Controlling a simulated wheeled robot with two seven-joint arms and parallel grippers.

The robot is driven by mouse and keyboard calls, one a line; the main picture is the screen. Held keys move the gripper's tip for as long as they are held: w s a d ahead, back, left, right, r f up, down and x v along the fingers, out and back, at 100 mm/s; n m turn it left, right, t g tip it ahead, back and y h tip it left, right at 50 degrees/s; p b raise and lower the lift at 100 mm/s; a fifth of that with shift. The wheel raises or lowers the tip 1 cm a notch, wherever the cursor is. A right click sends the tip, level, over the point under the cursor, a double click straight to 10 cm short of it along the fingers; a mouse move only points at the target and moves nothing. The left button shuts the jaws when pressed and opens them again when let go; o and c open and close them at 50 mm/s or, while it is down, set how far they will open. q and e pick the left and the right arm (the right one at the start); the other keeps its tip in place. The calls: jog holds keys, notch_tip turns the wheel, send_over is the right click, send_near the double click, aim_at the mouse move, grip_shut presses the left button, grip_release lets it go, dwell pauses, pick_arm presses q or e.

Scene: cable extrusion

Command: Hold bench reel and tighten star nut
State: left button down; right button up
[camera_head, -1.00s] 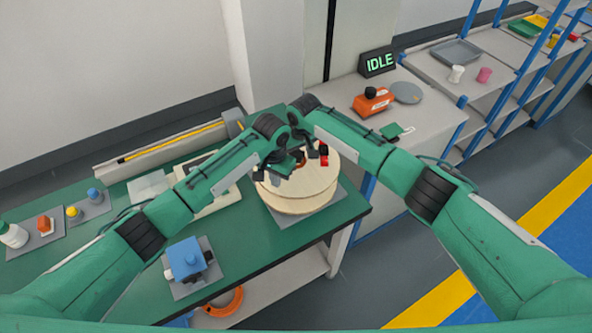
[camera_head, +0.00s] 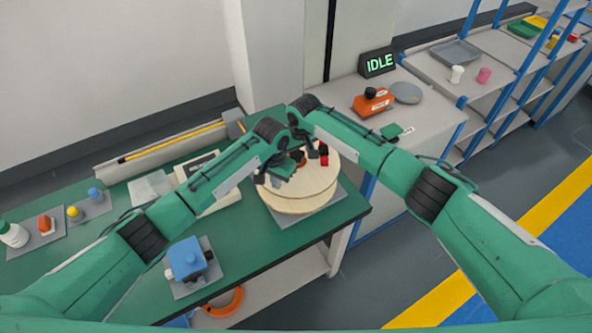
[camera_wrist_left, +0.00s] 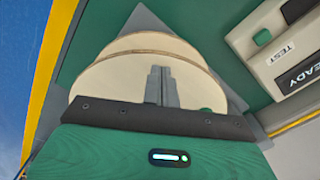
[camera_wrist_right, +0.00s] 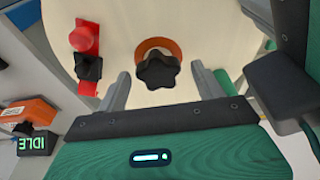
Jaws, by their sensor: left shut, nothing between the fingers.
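The bench reel (camera_head: 318,200) is a pale round wooden reel on a grey plate at the right end of the green bench. The star nut (camera_wrist_right: 158,71) is a black knob in front of an orange ring on the reel's face. My right gripper (camera_wrist_right: 163,88) is open, its fingers apart on either side of the star nut's lower part; contact is unclear. My left gripper (camera_wrist_left: 161,84) is shut and empty, its fingers together over the reel's pale flange. Whether they touch it is unclear. The head view partly hides both grippers behind the wrists.
A READY-labelled box (camera_wrist_left: 285,55) stands near the reel. A blue device (camera_head: 187,262) is at the bench's front. An IDLE display (camera_head: 378,63) stands on the grey counter behind.

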jog(key=shift+f, duration=0.1)
jog(key=c, duration=0.8)
jog(key=m+h, duration=0.1)
jog(key=m, duration=0.5)
jog(key=shift+a, duration=0.1)
jog(key=o, duration=0.9)
jog(key=shift+s+m, duration=0.1)
jog(key=shift+m, duration=0.3)
jog(key=n, duration=0.2)
jog(key=shift+a+n, duration=0.1)
jog(key=shift+n, duration=0.2)
jog(key=n, duration=0.2)
jog(key=n+y, duration=0.1)
jog(key=n, duration=0.1)
jog(key=shift+d+n, duration=0.2)
jog(key=shift+n, duration=0.2)
jog(key=n+g+y, duration=0.1)
jog(key=n, duration=0.6)
jog(key=shift+w+d, duration=0.15)
jog(key=shift+w, duration=0.05)
